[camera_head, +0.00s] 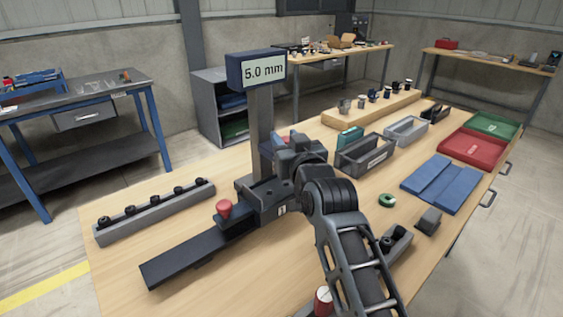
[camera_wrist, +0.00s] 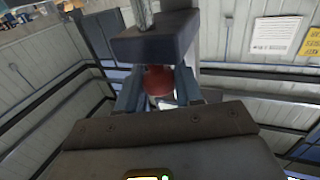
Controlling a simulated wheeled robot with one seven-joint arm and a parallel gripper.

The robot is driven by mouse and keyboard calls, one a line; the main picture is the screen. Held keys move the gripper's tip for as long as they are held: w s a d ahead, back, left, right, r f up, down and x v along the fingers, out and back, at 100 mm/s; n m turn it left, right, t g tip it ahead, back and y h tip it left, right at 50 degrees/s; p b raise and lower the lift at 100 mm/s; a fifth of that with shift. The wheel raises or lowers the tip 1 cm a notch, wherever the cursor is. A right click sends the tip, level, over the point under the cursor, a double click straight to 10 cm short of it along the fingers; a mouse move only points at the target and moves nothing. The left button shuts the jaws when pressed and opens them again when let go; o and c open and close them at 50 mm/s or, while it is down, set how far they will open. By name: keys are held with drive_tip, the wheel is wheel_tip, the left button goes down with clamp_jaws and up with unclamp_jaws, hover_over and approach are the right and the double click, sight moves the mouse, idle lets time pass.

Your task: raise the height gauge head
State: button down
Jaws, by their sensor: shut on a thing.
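The height gauge has a tall grey column (camera_head: 262,120) topped by a dark blue display (camera_head: 256,70) reading 5.0 mm. Its dark base (camera_head: 200,250) lies on the workbench, with a red-topped peg (camera_head: 224,208) standing on it. My gripper (camera_wrist: 158,92) is shut on a red knob (camera_wrist: 158,80), with one finger on each side, in the wrist view. A dark block (camera_wrist: 150,42) sits just above the knob in that view. In the head view my wrist is beside the column and hides the grasp and most of the gauge head.
A grey rail (camera_head: 155,211) with several black knobs lies at left. Grey bins (camera_head: 365,153), a blue mat (camera_head: 440,184), and red (camera_head: 472,146) and green (camera_head: 492,124) trays are at right. A green ring (camera_head: 387,200) lies near my arm.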

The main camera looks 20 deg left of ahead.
wheel_tip(320, 180, up, 4)
drive_tip(key=shift+f+p, duration=0.25)
drive_tip(key=shift+p, duration=0.25)
drive_tip(key=shift+r, duration=0.35)
drive_tip(key=c, duration=0.9)
unclamp_jaws()
drive_tip(key=shift+o, duration=0.4)
drive_tip(key=shift+f, duration=0.25)
drive_tip(key=shift+s+d+f, duration=0.1)
drive_tip(key=shift+s+d, duration=0.2)
drive_tip(key=shift+s, duration=0.05)
drive_tip(key=b+v, duration=0.1)
drive_tip(key=v, duration=0.6)
